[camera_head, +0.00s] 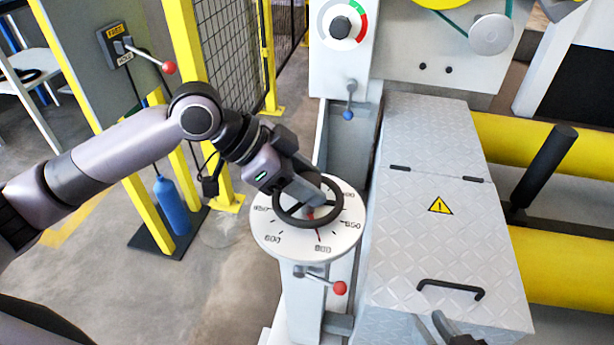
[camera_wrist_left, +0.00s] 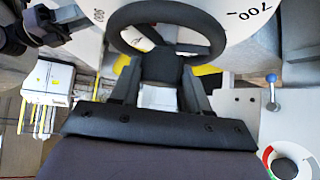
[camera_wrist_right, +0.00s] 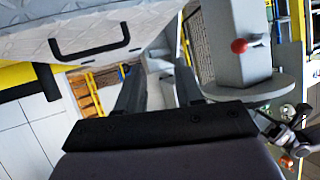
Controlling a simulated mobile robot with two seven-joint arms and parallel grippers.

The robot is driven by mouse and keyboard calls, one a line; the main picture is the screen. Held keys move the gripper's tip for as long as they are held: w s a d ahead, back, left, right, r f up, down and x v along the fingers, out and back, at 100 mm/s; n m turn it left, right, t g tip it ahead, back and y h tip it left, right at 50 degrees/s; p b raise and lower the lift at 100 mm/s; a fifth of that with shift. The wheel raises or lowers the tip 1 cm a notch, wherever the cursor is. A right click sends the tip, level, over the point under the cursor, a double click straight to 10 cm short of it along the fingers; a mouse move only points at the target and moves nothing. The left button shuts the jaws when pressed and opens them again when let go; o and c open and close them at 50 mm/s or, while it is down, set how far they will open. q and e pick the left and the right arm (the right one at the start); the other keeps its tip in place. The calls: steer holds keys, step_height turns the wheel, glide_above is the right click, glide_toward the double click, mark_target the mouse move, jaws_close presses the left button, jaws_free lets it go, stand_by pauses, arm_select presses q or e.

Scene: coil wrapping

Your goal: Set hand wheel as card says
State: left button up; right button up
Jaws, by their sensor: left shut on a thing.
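The black hand wheel (camera_head: 339,200) sits on a white round dial (camera_head: 270,248) with printed numbers; the wheel also shows in the left wrist view (camera_wrist_left: 200,14). A red pointer (camera_head: 318,236) points toward the front of the dial, close to the mark that seems to read 800. My left gripper (camera_head: 312,192) is shut on the wheel, reaching it from the left, and hides part of it. My right gripper (camera_wrist_right: 160,90) is open and empty, low in front of the grey box. No card that I can read is in view.
A red-knobbed lever (camera_head: 339,288) sticks out just below the dial. A grey box (camera_head: 415,240) with a black handle stands right of it. A panel with a red-green ring (camera_head: 342,24) and a blue-knobbed lever (camera_head: 348,113) is behind.

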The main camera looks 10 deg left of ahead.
arm_select(q)
steer(key=shift+r, duration=0.1)
arm_select(e)
steer(key=shift+d+r, duration=0.25)
